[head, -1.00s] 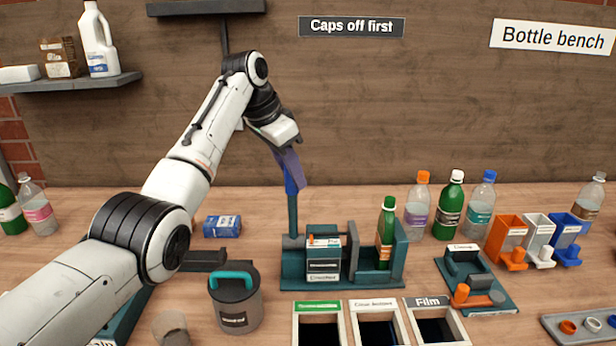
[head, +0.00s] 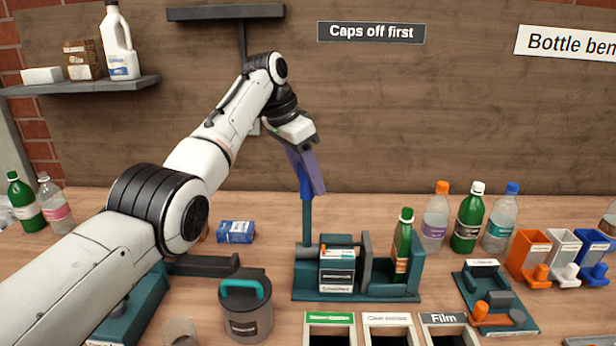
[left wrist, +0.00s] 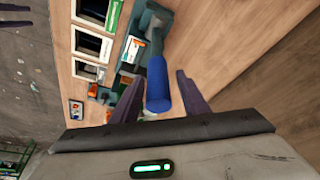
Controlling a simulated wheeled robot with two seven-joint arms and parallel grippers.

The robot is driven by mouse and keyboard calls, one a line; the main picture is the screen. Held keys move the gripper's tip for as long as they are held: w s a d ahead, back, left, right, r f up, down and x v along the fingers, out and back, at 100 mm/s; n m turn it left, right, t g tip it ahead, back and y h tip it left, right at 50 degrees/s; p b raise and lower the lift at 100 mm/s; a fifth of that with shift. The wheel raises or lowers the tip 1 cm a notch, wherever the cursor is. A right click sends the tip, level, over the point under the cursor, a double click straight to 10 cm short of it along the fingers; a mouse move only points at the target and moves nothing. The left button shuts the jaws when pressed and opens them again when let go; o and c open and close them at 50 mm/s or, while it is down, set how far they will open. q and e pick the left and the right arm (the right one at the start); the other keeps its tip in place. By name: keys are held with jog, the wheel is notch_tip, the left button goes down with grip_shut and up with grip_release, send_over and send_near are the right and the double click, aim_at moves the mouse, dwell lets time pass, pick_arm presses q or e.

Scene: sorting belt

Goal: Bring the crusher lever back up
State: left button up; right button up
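The crusher (head: 370,292) is a dark teal frame on the bench in the head view. Its lever (head: 306,222) stands upright at the left end and has a blue handle (left wrist: 158,85). My left gripper (head: 309,172) is at the top of the lever. In the left wrist view its two fingers lie on either side of the handle, with a gap showing on each side, so it looks open around it. The fingers partly hide the handle in the head view. A green bottle (head: 403,245) stands in the crusher. Dark prongs (left wrist: 15,14) in the left wrist view's corner may be my right gripper.
A grey lidded pot (head: 246,318) and a blue box (head: 236,231) stand left of the crusher. Labelled bins (head: 388,319) sit in front of it. A teal cap tool (head: 492,300) and several bottles (head: 468,218) are to the right.

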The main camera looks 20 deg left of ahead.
pick_arm(q)
jog(key=v, duration=1)
jog(key=shift+a+r, duration=0.1)
jog(key=shift+r, duration=0.05)
dwell(0.3)
